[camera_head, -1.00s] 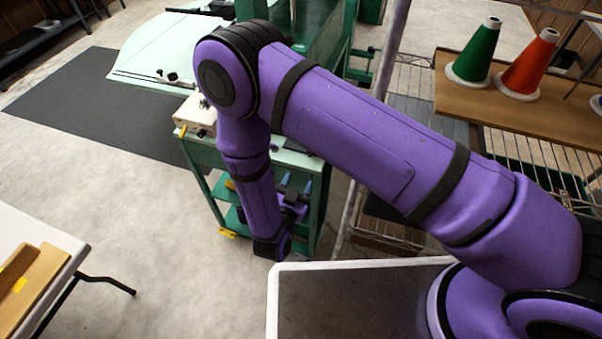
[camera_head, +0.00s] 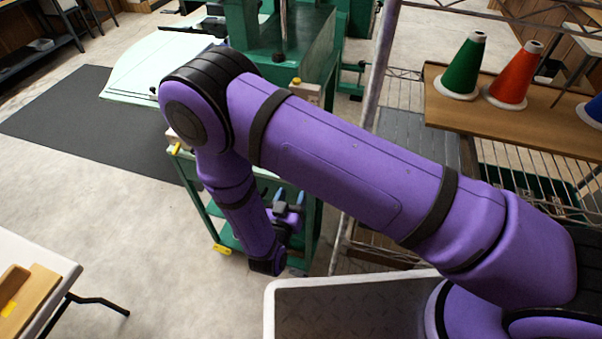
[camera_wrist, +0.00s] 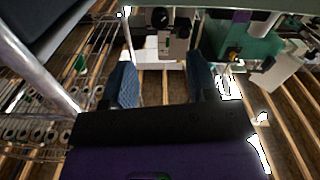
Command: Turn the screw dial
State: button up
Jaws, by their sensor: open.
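My gripper (camera_wrist: 162,85) shows in the wrist view as two blue fingers spread apart with nothing between them. Beyond the fingertips is a small grey box with dark round knobs (camera_wrist: 182,28), one of which may be the screw dial; I cannot tell which. The knobs stand apart from the fingers. In the head view my gripper (camera_head: 288,200) is small, pointing at the green cart (camera_head: 312,215) beneath my bent arm. My arm hides much of the cart top, and no dial can be made out there.
A wire rack and wooden shelf (camera_head: 555,108) with a green cone (camera_head: 462,68) and an orange cone (camera_head: 515,78) stand at right. A white table (camera_head: 42,262) is at lower left. A dark mat (camera_head: 85,125) lies on open floor at left.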

jog(key=x, duration=0.9)
jog(key=shift+w, duration=0.1)
jog(key=c, duration=0.9)
jog(key=shift+m, duration=2.3)
jog(key=o, duration=0.9)
jog(key=v, duration=1.1)
